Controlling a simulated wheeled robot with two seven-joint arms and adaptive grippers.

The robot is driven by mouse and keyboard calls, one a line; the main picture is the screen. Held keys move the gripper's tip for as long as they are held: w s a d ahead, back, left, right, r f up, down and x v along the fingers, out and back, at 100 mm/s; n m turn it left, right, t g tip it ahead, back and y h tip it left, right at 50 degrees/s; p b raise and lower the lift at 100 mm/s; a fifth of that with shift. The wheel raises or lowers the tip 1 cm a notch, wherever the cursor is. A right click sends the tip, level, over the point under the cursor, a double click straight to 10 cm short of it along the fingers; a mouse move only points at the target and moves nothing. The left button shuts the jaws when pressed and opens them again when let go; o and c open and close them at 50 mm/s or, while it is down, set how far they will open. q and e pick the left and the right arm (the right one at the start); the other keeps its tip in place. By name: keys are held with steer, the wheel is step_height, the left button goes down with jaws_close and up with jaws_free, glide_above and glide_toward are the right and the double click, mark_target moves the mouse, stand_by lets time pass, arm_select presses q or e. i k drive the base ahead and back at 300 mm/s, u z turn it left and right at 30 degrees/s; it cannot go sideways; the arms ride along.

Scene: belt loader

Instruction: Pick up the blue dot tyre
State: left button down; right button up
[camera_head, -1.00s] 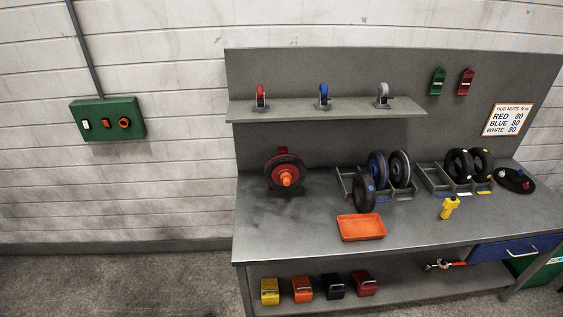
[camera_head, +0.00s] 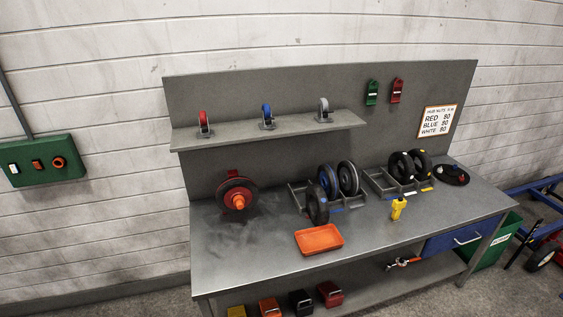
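A dark tyre (camera_head: 317,206) stands upright at the front of the middle rack (camera_head: 299,198), by its left side. A small bluish mark seems to show on it, too small to be sure it is a dot. Two black tyres stand in the right rack (camera_head: 375,182): a left one (camera_head: 394,167) and a right one (camera_head: 425,168). They carry small pale or yellowish marks. Neither of my grippers is in view.
The middle rack also holds a blue-hubbed wheel (camera_head: 328,180) and a grey-hubbed wheel (camera_head: 348,178). The bench's front left (camera_head: 225,260) is clear.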

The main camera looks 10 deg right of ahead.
mark_target(317, 202)
steer(key=u, duration=0.45)
steer(key=i, duration=1.1)
steer(key=z, duration=0.45)
